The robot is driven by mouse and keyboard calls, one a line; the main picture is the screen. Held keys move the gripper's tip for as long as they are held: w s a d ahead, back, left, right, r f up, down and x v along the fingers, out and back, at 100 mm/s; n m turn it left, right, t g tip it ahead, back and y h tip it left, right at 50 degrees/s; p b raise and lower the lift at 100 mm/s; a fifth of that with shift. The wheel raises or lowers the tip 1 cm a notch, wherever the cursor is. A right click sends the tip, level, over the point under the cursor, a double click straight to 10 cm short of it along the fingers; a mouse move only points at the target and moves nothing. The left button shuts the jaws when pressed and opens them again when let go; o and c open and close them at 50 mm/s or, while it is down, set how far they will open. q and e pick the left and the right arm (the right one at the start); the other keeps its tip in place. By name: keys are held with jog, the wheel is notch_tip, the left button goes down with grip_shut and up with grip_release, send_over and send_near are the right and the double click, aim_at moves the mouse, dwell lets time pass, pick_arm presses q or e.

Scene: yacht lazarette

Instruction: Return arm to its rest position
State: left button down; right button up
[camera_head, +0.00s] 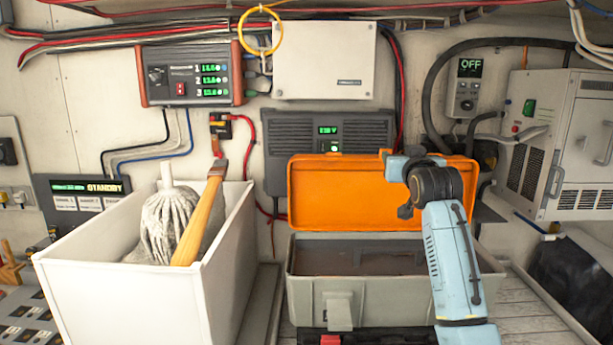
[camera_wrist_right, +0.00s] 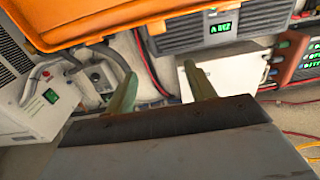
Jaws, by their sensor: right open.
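My right arm (camera_head: 450,250) rises from the lower right in the head view and stands in front of the grey toolbox (camera_head: 305,262). Its wrist is bent at the height of the raised orange lid (camera_head: 335,195), partly covering the lid's right side. In the right wrist view, my right gripper (camera_wrist_right: 160,70) is open, with two greenish fingers apart and nothing between them. The gripper itself is mostly hidden behind the wrist in the head view. My left arm and left gripper are not in view.
A charger (camera_head: 330,140) and a white box (camera_head: 325,60) are on the back wall. A grey cabinet (camera_head: 565,140) stands at right, with hoses beside it.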

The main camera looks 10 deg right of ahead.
jog(key=s+a+f+n+g+y, duration=0.1)
jog(key=s+a+f+g, duration=0.3)
jog(key=f, duration=0.6)
jog(key=s+a+f+n+y, duration=0.1)
jog(key=s+f, duration=0.6)
jog(key=f, duration=0.3)
jog(key=s+a+f+n+g+y, duration=0.1)
jog(key=s+a+f+g, duration=0.3)
jog(key=f, duration=0.6)
jog(key=s+a+f+n+g+y, duration=0.15)
jog(key=s+f, duration=0.25)
jog(key=s, duration=0.6)
jog(key=s+a+f+g, duration=0.2)
jog(key=s+f, duration=0.2)
jog(key=s, duration=0.7)
jog(key=s+a+f+g, duration=0.2)
jog(key=s+f, duration=0.2)
jog(key=s, duration=0.6)
notch_tip(320, 180, down, 31)
jog(key=s+g+b, duration=0.2)
jog(key=s+b, duration=0.1)
jog(key=b, duration=0.3)
jog(key=s+d+f+b, duration=0.2)
jog(key=s+f+b, duration=0.2)
jog(key=s+f, duration=1.1)
notch_tip(320, 180, down, 4)
jog(key=shift+s+d+r+n+g, duration=0.1)
jog(key=shift+s+d+n+g, duration=0.25)
jog(key=shift+s+g, duration=0.1)
